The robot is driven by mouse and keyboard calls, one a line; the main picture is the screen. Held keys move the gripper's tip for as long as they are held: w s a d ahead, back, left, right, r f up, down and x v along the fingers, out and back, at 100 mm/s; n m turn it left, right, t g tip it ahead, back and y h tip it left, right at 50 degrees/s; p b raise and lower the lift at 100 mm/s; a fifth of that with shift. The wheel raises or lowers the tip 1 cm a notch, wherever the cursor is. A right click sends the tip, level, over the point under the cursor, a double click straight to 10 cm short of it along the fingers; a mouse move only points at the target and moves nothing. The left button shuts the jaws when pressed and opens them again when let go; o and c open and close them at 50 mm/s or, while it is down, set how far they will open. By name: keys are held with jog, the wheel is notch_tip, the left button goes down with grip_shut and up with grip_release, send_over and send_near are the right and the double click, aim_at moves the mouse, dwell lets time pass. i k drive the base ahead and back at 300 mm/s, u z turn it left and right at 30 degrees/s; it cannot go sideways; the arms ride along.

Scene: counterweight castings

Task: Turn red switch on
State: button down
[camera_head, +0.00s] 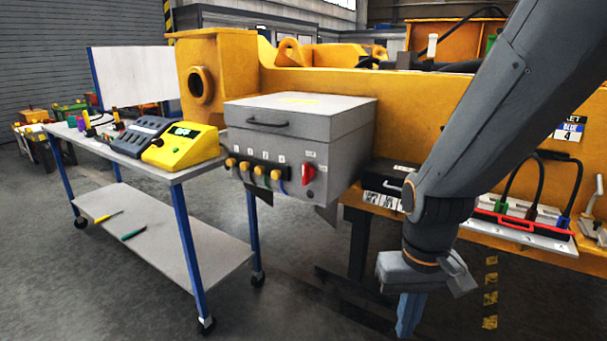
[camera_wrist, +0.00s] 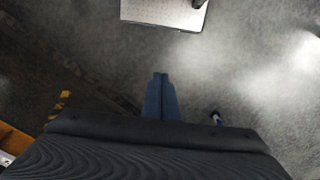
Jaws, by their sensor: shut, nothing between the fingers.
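The red switch (camera_head: 308,173) is a rotary knob on the right part of the front face of a grey box (camera_head: 330,145). Its knob looks roughly upright; its exact setting is too small to read. My gripper (camera_head: 408,322) hangs low, below and to the right of the box, pointing down and apart from the switch. Its blue fingers are closed together and empty in the wrist view (camera_wrist: 161,77), over the floor. The switch is not in the wrist view.
Yellow-capped connectors (camera_head: 260,173) line the box front left of the switch. A wheeled cart (camera_head: 140,165) with a yellow device (camera_head: 185,146) stands to the left. A yellow casting (camera_head: 420,107) is behind. Cables and a red-handled panel (camera_head: 525,223) are at right.

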aim_at(309, 172)
jog(key=z, duration=0.05)
jog(key=k, duration=1.2)
jog(key=u, duration=0.7)
jog(key=i, duration=1.55)
jog(key=z, duration=0.6)
